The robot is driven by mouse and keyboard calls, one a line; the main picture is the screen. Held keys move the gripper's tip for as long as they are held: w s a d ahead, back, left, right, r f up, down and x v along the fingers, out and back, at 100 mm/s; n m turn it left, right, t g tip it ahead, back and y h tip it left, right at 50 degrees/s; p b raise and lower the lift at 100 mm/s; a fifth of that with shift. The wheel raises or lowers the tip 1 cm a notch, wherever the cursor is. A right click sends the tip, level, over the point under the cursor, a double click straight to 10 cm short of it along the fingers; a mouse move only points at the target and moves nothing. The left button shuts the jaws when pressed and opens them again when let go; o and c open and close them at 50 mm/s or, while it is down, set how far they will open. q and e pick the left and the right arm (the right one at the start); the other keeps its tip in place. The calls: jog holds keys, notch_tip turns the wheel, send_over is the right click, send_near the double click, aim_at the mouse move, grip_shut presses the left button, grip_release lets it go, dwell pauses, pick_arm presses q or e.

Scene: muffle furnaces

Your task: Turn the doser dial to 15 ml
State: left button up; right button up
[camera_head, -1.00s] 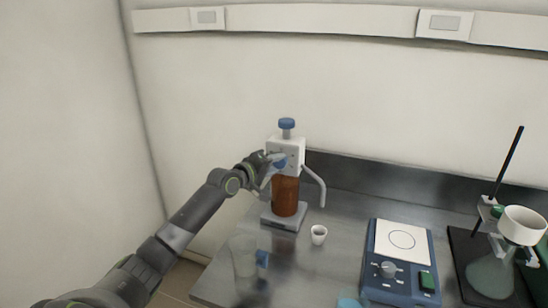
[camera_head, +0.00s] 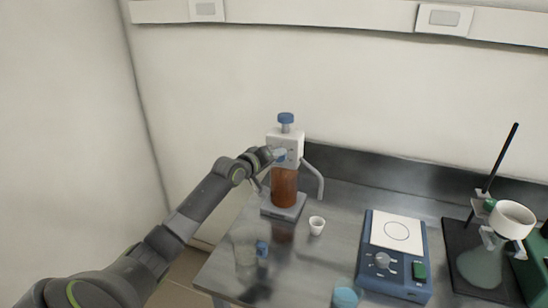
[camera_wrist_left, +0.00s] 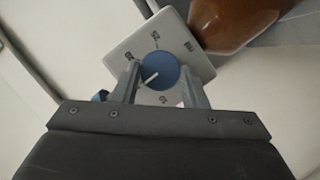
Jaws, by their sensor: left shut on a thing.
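The doser (camera_head: 287,150) is a white block with a blue top knob above a brown bottle (camera_head: 284,187) and a spout on its right. My left gripper (camera_wrist_left: 161,84) is shut on the dial, one finger on each side. The dial's white pointer slants to the lower left in the wrist view, between a mark at left and one at the bottom. The scale figures are small and tilted, so I cannot read the setting surely. My right gripper is out of view.
A small white cup (camera_head: 316,226) stands in front of the doser. A clear beaker (camera_head: 244,249) is to its left. A blue stirrer plate (camera_head: 394,258) and a stand with a funnel and flask (camera_head: 481,266) are at right.

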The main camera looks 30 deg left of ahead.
pick_arm(q)
jog(key=shift+f, duration=0.2)
jog(key=o, duration=1)
jog(key=shift+r, duration=0.1)
jog(key=shift+v, duration=8.75)
